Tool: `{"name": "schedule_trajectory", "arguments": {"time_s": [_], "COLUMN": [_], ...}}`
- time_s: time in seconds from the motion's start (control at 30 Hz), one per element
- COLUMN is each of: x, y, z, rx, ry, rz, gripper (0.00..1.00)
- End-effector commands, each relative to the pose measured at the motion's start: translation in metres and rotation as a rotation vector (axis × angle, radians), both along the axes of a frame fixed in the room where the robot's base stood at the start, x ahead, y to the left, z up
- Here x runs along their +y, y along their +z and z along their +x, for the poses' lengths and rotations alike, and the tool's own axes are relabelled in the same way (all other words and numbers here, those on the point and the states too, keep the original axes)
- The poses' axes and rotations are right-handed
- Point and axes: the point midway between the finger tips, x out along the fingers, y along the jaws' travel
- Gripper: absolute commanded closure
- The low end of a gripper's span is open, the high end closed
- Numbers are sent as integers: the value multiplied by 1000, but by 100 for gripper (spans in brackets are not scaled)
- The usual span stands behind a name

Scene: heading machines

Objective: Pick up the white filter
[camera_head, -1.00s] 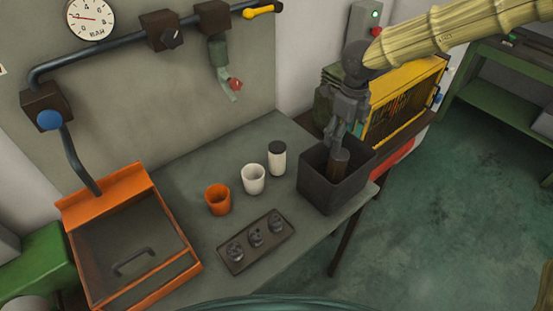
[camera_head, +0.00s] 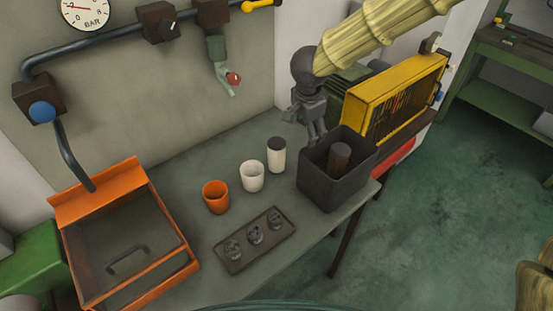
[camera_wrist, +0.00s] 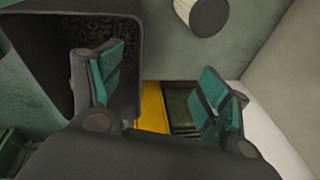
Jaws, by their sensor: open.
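The white filter (camera_head: 277,156) is a pale cylinder with a dark top. It stands upright on the grey bench, left of the dark bin, and its pale side and dark end show at the top of the wrist view (camera_wrist: 203,14). My gripper (camera_head: 311,128) is open and empty, above the bench behind the bin's left edge. It is to the right of the white filter and apart from it. In the wrist view my gripper's teal finger pads (camera_wrist: 165,82) stand wide apart with nothing between them.
The dark bin (camera_head: 325,187) holds an upright brown cylinder (camera_head: 339,157). A white cup (camera_head: 252,177) and an orange cup (camera_head: 215,198) stand left of the filter. A tray (camera_head: 233,264) with dark parts lies in front. An orange-framed box (camera_head: 180,272) is at left, a yellow-framed unit (camera_head: 385,93) behind.

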Motion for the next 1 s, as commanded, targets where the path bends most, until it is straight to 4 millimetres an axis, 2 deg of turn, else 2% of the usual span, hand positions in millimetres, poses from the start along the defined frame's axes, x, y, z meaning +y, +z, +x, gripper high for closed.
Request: {"name": "schedule_trajectory", "arguments": {"time_s": [0.2,0.43,0.5,0.7,0.87,1.0], "x": [37,69,76,89,87,85], "y": [-12,-22,-33,-41,-48,-65], "z": [4,6,5,5,8,15], "rx": [-42,-72,-78,-87,-88,-85], "ry": [431,792,873,996,1006,1000], "rz": [-117,-227,-252,-292,-296,-295], "gripper": [24,24,24,24,24,24]}}
